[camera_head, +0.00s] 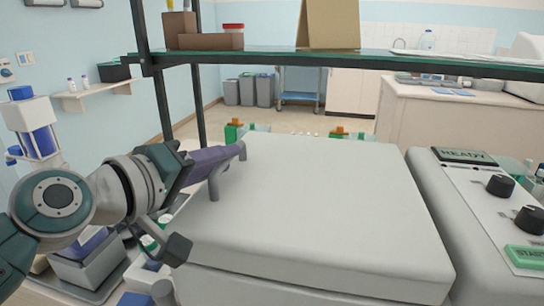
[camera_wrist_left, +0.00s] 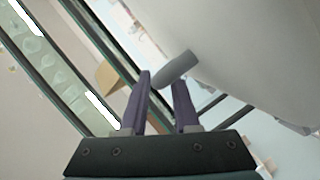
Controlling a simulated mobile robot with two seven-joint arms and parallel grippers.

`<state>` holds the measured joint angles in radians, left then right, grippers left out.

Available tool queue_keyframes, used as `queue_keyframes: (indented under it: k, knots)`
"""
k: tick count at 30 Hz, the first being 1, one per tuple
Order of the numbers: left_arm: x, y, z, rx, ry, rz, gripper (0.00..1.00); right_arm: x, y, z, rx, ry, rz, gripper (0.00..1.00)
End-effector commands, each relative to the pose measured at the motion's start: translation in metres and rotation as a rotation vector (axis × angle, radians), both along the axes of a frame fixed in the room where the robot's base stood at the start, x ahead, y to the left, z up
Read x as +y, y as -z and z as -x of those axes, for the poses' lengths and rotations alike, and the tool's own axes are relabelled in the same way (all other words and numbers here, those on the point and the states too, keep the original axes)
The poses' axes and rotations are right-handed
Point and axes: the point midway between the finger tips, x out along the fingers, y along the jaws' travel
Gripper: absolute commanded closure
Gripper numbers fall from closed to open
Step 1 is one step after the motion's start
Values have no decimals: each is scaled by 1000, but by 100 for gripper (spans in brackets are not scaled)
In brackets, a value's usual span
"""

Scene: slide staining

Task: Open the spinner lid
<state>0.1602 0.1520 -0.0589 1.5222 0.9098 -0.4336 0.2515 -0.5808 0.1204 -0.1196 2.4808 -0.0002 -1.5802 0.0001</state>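The spinner lid (camera_head: 310,205) is a large pale grey, rounded slab. It lies flat and looks closed on the machine. A grey handle (camera_head: 214,186) stands at its left edge. My left gripper (camera_head: 226,158) has purple fingers and reaches in from the left, right at the handle. In the left wrist view, my left gripper (camera_wrist_left: 163,80) has its fingers apart, with the grey handle (camera_wrist_left: 178,67) at the fingertips, overlapping the right one. I cannot tell whether they touch. The pale lid (camera_wrist_left: 255,50) fills the upper right there. My right gripper is out of view.
A control panel (camera_head: 490,190) with a READY display (camera_head: 465,155), black knobs and a green START button (camera_head: 526,256) stands right of the lid. A glass shelf (camera_head: 350,60) crosses above and behind. Bottles and grey containers crowd below my left arm.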

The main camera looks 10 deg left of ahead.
Motion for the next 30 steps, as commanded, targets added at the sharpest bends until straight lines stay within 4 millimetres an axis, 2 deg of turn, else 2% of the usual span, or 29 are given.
queue_keyframes:
  k: [6, 15, 16, 24, 30]
  knots:
    - [-7, 5, -18, 1, 1, 0, 70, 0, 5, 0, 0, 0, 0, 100]
    - [-8, 5, -21, 0, 1, -1, 70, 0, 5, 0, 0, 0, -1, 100]
    - [-8, 5, -21, 0, 1, -1, 72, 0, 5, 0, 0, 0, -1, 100]
    - [-8, 5, -21, 0, 0, 0, 100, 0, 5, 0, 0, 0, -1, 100]
    - [-8, 5, -21, 0, 0, 0, 100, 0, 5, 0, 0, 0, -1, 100]
